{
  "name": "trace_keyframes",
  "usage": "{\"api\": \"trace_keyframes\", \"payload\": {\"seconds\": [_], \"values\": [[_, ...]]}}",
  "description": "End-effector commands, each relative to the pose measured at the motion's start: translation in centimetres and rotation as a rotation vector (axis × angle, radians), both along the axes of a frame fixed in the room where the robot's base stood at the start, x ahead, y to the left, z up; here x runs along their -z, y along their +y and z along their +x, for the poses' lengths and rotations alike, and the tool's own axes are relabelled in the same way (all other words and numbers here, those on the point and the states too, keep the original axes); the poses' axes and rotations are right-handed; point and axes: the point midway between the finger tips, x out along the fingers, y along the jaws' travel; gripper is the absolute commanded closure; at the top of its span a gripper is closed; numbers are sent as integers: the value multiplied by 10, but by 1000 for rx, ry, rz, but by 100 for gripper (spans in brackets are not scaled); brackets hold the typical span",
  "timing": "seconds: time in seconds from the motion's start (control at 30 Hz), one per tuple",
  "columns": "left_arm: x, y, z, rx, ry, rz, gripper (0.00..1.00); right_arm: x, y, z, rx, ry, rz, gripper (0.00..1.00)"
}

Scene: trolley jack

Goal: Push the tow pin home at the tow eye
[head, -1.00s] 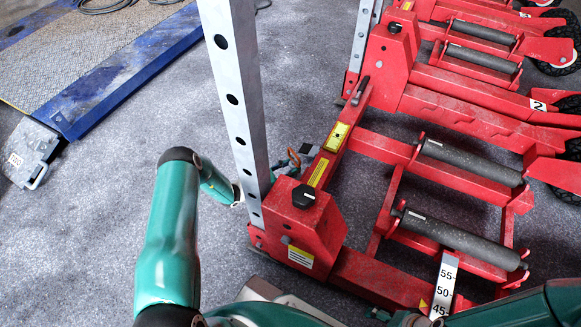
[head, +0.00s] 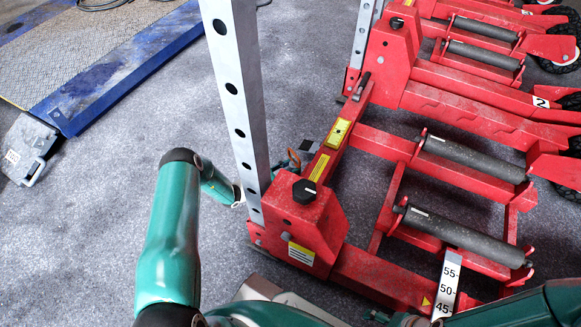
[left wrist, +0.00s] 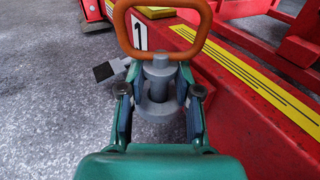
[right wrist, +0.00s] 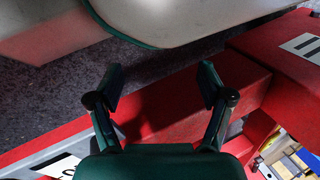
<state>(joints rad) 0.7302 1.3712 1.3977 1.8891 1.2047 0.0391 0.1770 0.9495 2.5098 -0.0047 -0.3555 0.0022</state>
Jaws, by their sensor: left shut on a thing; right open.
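The tow pin (left wrist: 158,72) is a grey stepped pin with an orange loop handle (left wrist: 128,28), seen in the left wrist view. My left gripper (left wrist: 158,92) is shut on its grey body, a finger on each side. A wider grey round part (left wrist: 157,108) shows low between the fingers; I cannot tell whether it belongs to the pin or the tow eye. How deep the pin sits is hidden. In the head view the left gripper (head: 302,156) is small, partly behind the perforated post, beside the red jack. My right gripper (right wrist: 161,82) is open and empty.
The red jack frame (head: 335,240) with its perforated grey post (head: 236,100) stands close to my left arm. Dark rollers (head: 463,237) lie at right. A blue-edged ramp (head: 115,78) is at upper left. Open grey floor lies between. A red beam (right wrist: 180,105) passes beyond my right gripper.

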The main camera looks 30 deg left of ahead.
Motion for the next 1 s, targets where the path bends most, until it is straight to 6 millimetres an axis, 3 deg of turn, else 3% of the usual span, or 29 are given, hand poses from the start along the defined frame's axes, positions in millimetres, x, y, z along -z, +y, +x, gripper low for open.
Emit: {"api": "trace_keyframes", "payload": {"seconds": [0.03,0.77,0.8,0.97,1.0], "values": [[2,0,0,0,-2,0,100,3,-2,8,9,-19,-4,21],[19,0,0,0,-2,0,100,8,-2,8,3,-22,-4,21],[20,0,0,0,-1,0,64,7,-2,8,3,-22,-4,21],[20,0,0,0,1,0,38,7,-2,8,2,-23,-3,21],[20,0,0,0,1,0,38,7,-2,8,2,-23,-3,21]]}}
